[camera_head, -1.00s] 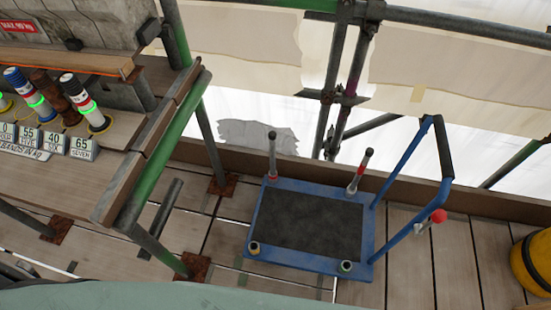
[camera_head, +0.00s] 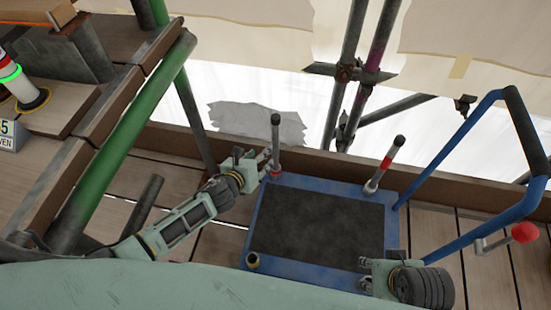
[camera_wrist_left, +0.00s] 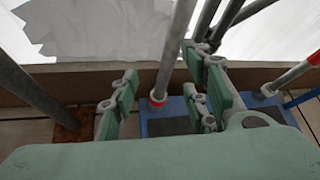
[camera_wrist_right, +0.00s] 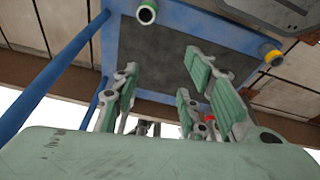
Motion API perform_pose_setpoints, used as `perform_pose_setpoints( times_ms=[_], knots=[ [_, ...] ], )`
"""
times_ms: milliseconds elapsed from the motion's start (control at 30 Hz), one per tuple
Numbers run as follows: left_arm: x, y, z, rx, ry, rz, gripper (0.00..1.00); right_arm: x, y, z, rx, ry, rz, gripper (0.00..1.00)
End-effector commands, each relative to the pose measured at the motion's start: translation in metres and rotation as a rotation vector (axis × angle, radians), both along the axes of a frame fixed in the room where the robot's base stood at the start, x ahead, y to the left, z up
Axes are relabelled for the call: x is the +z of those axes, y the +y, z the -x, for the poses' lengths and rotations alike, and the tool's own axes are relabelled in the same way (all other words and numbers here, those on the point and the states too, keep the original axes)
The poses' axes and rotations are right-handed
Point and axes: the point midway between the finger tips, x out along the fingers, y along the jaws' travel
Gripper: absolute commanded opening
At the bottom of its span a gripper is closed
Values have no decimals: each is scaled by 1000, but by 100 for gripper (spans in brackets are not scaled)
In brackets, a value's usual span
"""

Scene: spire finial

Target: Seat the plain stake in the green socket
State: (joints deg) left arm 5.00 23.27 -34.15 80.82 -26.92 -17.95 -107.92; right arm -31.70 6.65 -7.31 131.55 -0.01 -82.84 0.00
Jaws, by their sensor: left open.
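The plain stake (camera_head: 275,138) stands upright in the red-ringed socket (camera_head: 275,173) at the back left corner of the blue cart (camera_head: 257,215). My left gripper (camera_head: 265,162) is open close beside its lower part. In the left wrist view the plain stake (camera_wrist_left: 174,55) shows between the spread fingers (camera_wrist_left: 163,98), and I see no finger closed on it. My right gripper (camera_head: 365,274) is open and empty at the cart's front right corner, and hides the green socket in the head view. The green socket (camera_wrist_right: 147,13) shows empty at the top of the right wrist view.
A red-banded stake (camera_head: 388,160) stands at the back right corner. The yellow socket (camera_head: 252,260) at the front left is empty. A green scaffold tube (camera_head: 122,135) stands left.

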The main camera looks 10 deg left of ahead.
Motion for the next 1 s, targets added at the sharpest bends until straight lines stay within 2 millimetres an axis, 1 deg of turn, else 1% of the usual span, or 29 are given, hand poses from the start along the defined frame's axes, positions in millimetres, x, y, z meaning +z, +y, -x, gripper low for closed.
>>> perform_pose_setpoints(
  times_ms=[33,100,200,267,500,667,867,1000],
  knots=[
    [2,-5,-6,-45,-42,-58,42,3,-1,2,0,-11,-1,40],
    [12,-11,-12,-98,-89,-129,42,15,-1,6,-1,-16,-1,40],
    [22,-17,-16,-143,-132,-195,42,25,-2,9,-2,-22,-1,40],
    [24,-19,-20,-157,-146,-216,42,27,-1,8,-2,-34,-3,40],
    [18,-25,-40,-165,-155,-229,42,25,6,-17,7,-138,-24,40],
    [17,-26,-43,-164,-152,-226,42,29,9,-29,11,-190,-35,40],
    [12,-27,-50,-163,-152,-226,42,42,21,-64,23,-351,-70,40],
    [9,-29,-55,-163,-152,-226,42,57,29,-89,33,-480,-98,40]
  ],
)
